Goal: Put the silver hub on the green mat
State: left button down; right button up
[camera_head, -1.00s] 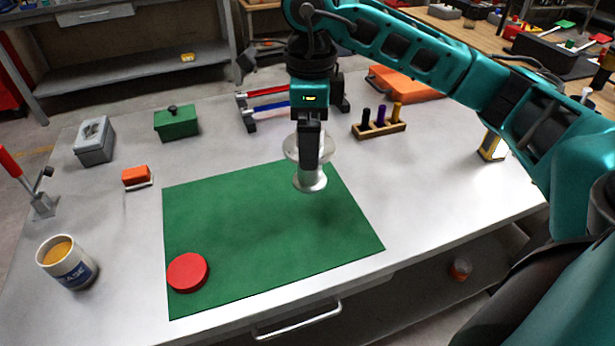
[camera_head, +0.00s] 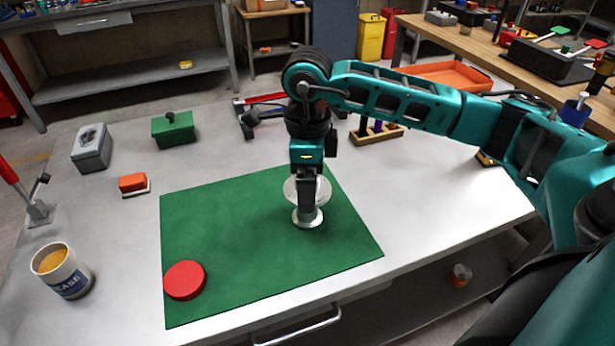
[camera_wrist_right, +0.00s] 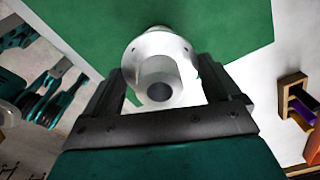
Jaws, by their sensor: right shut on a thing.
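The silver hub (camera_head: 308,217) has a wide flange and a narrower body. It is upright at the right part of the green mat (camera_head: 240,245). My right gripper (camera_head: 306,205) comes down from above and is shut on the hub. In the right wrist view the hub (camera_wrist_right: 160,70) sits between the two fingers, with the green mat (camera_wrist_right: 90,30) behind it. I cannot tell whether the hub's base touches the mat. My left gripper does not show.
A red disc (camera_head: 184,280) lies at the mat's front left corner. A wooden peg rack (camera_head: 378,133) stands behind. The mat's middle is clear.

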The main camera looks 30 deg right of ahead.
jog(key=o, duration=1)
jog(key=shift+o, duration=0.2)
jog(key=shift+r, duration=0.5)
notch_tip(320, 180, up, 11)
jog(key=shift+r+p, duration=0.15)
jog(key=shift+p, duration=0.25)
